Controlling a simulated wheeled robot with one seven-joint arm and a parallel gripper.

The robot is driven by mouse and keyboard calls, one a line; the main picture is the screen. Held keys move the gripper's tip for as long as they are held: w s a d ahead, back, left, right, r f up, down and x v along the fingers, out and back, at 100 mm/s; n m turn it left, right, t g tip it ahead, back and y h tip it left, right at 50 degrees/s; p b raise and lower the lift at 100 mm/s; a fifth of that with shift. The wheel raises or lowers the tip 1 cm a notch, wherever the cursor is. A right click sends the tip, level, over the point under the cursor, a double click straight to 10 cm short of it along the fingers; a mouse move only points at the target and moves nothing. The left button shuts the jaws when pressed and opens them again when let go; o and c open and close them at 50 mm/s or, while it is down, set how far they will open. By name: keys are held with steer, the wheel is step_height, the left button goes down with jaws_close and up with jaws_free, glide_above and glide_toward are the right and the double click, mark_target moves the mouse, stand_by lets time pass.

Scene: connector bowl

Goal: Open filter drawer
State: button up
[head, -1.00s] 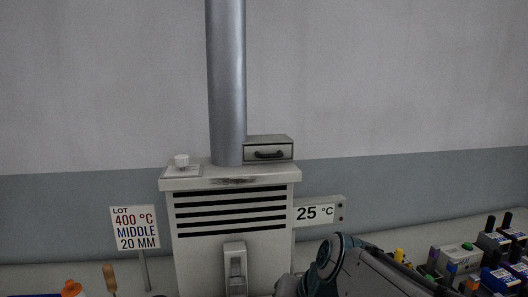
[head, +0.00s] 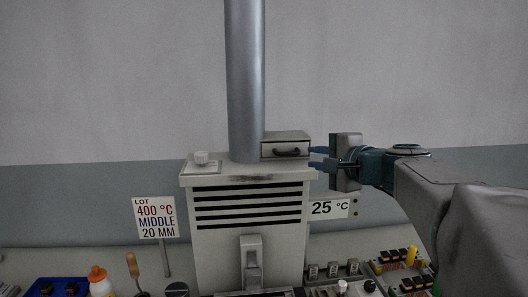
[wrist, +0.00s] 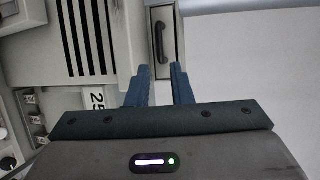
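The filter drawer (head: 285,149) is a small grey box front with a dark arched handle (head: 290,153), on top of the cabinet beside the silver pipe. Its front looks flush with its housing. In the wrist view the drawer front (wrist: 167,22) and its handle (wrist: 160,42) lie just beyond the fingertips. My gripper (head: 318,158) is to the right of the drawer in the head view, its blue fingers pointing at it. In the wrist view the fingers (wrist: 160,78) are apart with nothing between them. The handle appears clear of both fingers.
A LOT sign (head: 155,218) stands left. Small boxes and bottles line the bench front.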

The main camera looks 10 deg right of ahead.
mark_target(290, 154)
steer(key=p+x, duration=0.1)
steer(key=x, duration=0.8)
steer(key=shift+w+a+f+p, duration=0.1)
steer(key=shift+w+a+p, duration=0.1)
steer(key=shift+w+p, duration=0.1)
jaws_close()
